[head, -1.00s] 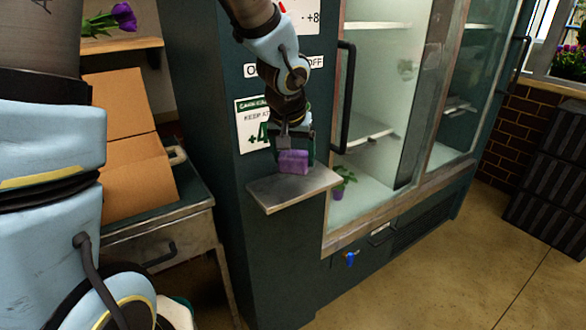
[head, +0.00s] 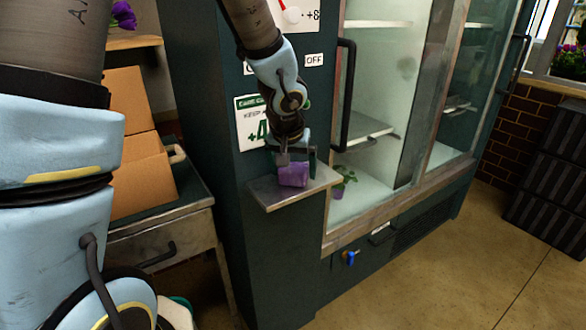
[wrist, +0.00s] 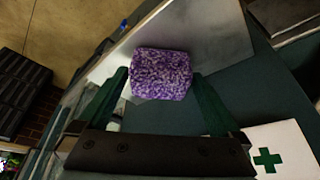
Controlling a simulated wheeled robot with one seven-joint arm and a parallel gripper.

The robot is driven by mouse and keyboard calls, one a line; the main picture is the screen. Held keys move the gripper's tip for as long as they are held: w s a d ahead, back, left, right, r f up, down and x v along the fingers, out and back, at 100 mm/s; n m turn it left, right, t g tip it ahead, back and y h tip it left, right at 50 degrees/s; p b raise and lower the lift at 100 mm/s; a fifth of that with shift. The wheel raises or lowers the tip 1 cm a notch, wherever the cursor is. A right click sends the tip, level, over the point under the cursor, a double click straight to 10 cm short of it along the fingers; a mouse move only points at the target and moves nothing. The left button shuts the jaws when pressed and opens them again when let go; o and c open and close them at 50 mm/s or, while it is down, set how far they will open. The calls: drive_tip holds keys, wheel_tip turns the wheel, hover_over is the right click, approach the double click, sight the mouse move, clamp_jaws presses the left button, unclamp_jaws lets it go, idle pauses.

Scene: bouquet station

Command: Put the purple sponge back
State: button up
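The purple sponge (head: 293,175) is a small speckled block at the small metal shelf (head: 270,194) on the side of the dark green cooler. My gripper (head: 295,160) points down from above and is shut on the sponge. In the wrist view the sponge (wrist: 161,74) sits between the tips of the two dark green fingers (wrist: 162,80), with a finger against each side. The metal shelf (wrist: 205,35) lies behind it there. I cannot tell whether the sponge's underside touches the shelf.
The cooler's glass door handle (head: 344,95) stands just right of my gripper. A green-and-white sign (head: 252,123) is on the panel behind. A cardboard box (head: 138,175) stands on a bench at left. Black crates (head: 550,175) are at far right. The floor in front is clear.

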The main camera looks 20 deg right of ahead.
drive_tip(key=p+v, duration=0.3)
drive_tip(key=v, duration=0.8)
drive_tip(key=a+f+n+g+y, duration=0.1)
drive_tip(key=a+f+n, duration=0.1)
drive_tip(key=a, duration=1.2)
drive_tip(key=a+f+n+g+y, duration=0.1)
drive_tip(key=a+f+n, duration=0.1)
drive_tip(key=a, duration=1.1)
drive_tip(key=shift+s+a+f+n, duration=0.2)
drive_tip(key=shift+a+n, duration=0.2)
drive_tip(key=shift+n, duration=0.4)
